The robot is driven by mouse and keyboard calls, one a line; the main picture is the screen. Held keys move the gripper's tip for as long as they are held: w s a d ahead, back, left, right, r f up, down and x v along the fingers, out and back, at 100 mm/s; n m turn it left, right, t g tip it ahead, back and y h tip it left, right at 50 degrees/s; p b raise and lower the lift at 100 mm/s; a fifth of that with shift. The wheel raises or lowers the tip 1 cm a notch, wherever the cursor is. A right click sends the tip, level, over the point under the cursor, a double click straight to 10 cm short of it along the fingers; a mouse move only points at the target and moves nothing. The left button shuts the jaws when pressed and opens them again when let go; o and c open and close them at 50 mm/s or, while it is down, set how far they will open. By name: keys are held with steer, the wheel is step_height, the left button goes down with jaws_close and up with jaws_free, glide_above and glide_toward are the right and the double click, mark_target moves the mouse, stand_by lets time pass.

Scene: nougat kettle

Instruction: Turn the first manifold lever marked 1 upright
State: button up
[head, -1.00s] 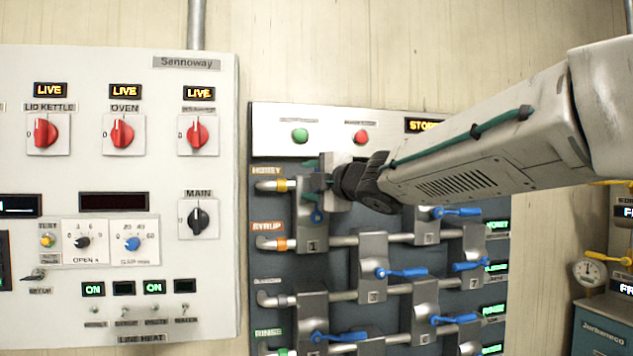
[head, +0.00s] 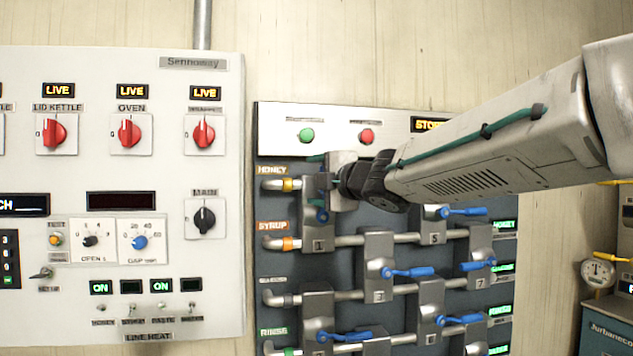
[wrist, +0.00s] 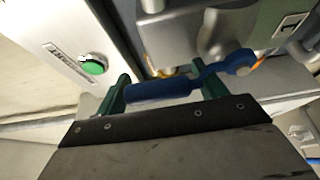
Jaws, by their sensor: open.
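The valve marked 1 (head: 318,236) is the upper-left grey block on the manifold panel. Its blue lever (head: 322,216) is mostly hidden behind my gripper (head: 320,181) in the head view. In the wrist view, the lever (wrist: 163,89) has a thick blue grip lying sideways, with its pivot end to the right under the label 1 (wrist: 290,22). My gripper (wrist: 165,80) is open. Its two green fingers stand near either end of the blue grip, which lies across the gap between them. I cannot tell whether they touch it.
Other blue levers, such as the one beside valve 3 (head: 410,272), stick out at right and below. A green button (head: 307,135) and a red button (head: 367,136) sit just above my gripper. A switch panel (head: 222,290) stands close at left.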

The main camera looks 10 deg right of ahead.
steer(key=v, duration=0.7)
steer(key=shift+s, duration=0.25)
steer(key=shift+d, duration=0.1)
steer(key=s+d+f+m+g+h, duration=0.1)
steer(key=d+f+m+g+h, duration=0.1)
steer(key=d+f+m+h, duration=0.7)
steer(key=s+d+f+m+g+h, duration=0.1)
steer(key=s+d+f+m+g, duration=0.35)
steer(key=s+f+m, duration=0.3)
steer(key=s+a+f+m+g+y, duration=0.1)
steer(key=s+a+f+m+g, duration=0.1)
steer(key=s+f, duration=0.3)
steer(key=s+a+f+m+g+y, duration=0.1)
steer(key=s+f+g, duration=0.3)
steer(key=s, duration=0.7)
steer(key=s+a+f+m+g+y, duration=0.1)
steer(key=s+a+f+m+g, duration=0.1)
steer(key=s, duration=0.6)
step_height(320, 180, down, 4)
steer(key=shift+a+r+m+g+y, duration=0.2)
steer(key=shift+a+m+g+y, duration=0.2)
steer(key=shift+a+g, duration=0.45)
